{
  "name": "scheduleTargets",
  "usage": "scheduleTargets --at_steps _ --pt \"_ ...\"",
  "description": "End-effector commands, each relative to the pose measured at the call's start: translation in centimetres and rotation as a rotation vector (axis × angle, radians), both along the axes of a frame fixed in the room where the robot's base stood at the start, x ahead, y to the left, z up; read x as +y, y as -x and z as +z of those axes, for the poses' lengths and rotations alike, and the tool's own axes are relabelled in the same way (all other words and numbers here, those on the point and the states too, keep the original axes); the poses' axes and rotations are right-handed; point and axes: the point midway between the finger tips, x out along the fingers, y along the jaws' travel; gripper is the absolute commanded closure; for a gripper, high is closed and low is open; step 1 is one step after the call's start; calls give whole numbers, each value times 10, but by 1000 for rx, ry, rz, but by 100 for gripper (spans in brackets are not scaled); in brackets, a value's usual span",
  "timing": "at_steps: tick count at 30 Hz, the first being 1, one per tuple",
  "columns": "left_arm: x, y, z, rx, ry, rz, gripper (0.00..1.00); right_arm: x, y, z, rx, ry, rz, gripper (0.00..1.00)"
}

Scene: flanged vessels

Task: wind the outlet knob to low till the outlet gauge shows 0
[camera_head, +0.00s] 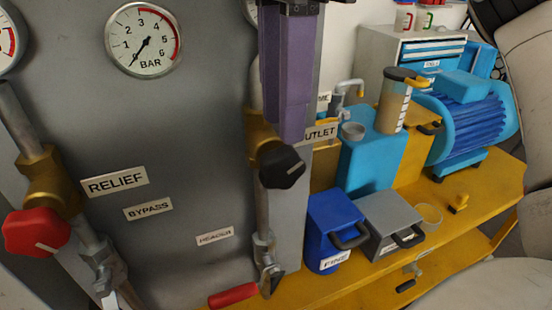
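The black outlet knob (280,167), with a white pointer line toward its right side, sits on a brass valve body beside the partly hidden OUTLET label (321,133). My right gripper (291,138) hangs from the top edge, its purple fingers pointing down just above and in front of the knob's top. I cannot tell whether it touches the knob or how far apart its fingers are. A gauge (251,12) above this valve is mostly hidden behind the gripper, its reading not visible. Another gauge (145,40), marked BAR, has its needle at the lower left, near the zero end. My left gripper is out of view.
A red RELIEF knob (36,231) is at the left. A red-handled lever (233,295) is below the outlet pipe. A yellow bench (478,213) at right carries a blue motor (468,120), a blue box (333,228) and a grey box (390,222).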

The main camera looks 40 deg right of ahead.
Motion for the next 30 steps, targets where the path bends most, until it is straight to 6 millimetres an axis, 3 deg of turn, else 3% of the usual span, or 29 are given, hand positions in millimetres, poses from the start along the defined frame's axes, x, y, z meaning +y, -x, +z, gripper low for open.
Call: scheduleTargets --at_steps 1,3,9,15,23,28,30 --pt "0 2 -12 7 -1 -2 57 0 0 -17 5 -1 1 74" --pt "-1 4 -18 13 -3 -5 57 0 0 -31 5 -1 1 74" --pt "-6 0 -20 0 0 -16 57 0 0 -60 4 -2 1 74" --pt "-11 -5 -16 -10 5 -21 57 0 0 -71 1 -2 -1 74" --pt "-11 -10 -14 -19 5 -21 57 0 0 -71 0 -2 -1 74" --pt "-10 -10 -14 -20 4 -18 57 0 0 -71 1 -2 -1 100" --pt "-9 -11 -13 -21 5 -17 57 0 0 -71 1 -2 -1 100"
